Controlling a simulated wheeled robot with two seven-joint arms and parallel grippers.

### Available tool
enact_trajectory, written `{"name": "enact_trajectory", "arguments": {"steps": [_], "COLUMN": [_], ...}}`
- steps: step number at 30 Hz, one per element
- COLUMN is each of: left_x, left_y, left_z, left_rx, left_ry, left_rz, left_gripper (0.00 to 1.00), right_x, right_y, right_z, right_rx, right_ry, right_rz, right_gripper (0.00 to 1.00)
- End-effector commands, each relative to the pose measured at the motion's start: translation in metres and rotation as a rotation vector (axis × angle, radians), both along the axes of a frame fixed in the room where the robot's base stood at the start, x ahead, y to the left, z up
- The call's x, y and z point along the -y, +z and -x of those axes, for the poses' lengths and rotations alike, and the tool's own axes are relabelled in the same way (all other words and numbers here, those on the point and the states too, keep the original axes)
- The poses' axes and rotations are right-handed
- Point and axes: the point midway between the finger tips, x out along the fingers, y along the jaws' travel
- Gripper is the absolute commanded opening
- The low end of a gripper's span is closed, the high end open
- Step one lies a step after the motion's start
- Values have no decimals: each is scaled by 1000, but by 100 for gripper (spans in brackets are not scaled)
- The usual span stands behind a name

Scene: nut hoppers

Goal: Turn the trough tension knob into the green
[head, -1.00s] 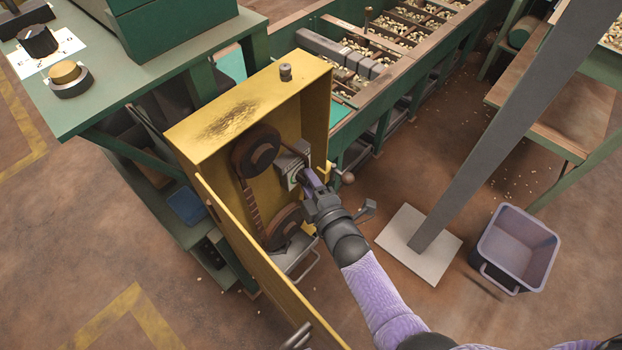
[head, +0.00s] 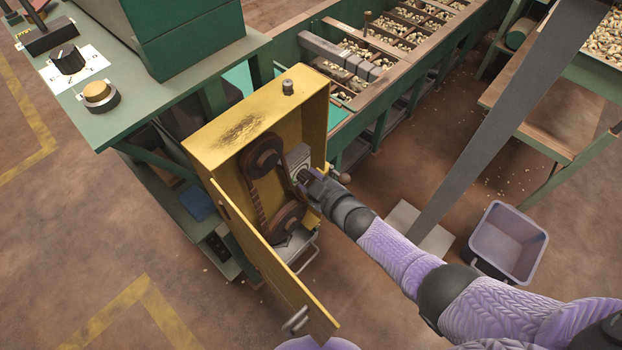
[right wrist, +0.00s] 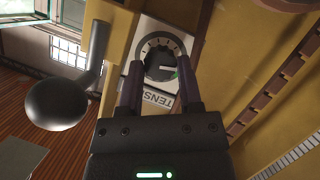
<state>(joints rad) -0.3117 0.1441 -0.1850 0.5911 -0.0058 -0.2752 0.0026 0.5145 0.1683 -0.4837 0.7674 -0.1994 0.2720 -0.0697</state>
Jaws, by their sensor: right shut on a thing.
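The tension knob (right wrist: 158,72) is a dark round knob on a pale dial plate with tick marks, lettered "TENS" in the right wrist view. A small green mark shows at its right side; I cannot tell the knob's exact pointing. My right gripper (right wrist: 160,78) has a finger on each side of the knob and is shut on it. In the head view, my right gripper (head: 303,178) reaches into the open yellow cabinet (head: 215,135) and mostly hides the knob. My left gripper is not in view.
The yellow cabinet door (head: 270,270) hangs open toward the front. Belt pulleys (head: 262,158) sit left of the knob. A ball-ended lever (right wrist: 55,103) is close to the gripper. A grey bin (head: 508,240) and slanted post (head: 500,130) stand to the right.

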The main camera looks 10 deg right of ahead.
Motion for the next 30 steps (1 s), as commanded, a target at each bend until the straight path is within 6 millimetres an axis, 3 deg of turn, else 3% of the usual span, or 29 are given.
{"name": "enact_trajectory", "arguments": {"steps": [24, 25, 30], "left_x": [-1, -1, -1], "left_y": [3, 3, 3], "left_z": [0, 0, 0], "left_rx": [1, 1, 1], "left_ry": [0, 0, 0], "left_rz": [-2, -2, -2], "left_gripper": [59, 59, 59], "right_x": [1, 1, 1], "right_y": [0, 0, 0], "right_z": [0, 0, 0], "right_rx": [-63, -63, -62], "right_ry": [0, 0, 0], "right_rz": [-93, -93, -93], "right_gripper": [0, 47, 81]}}
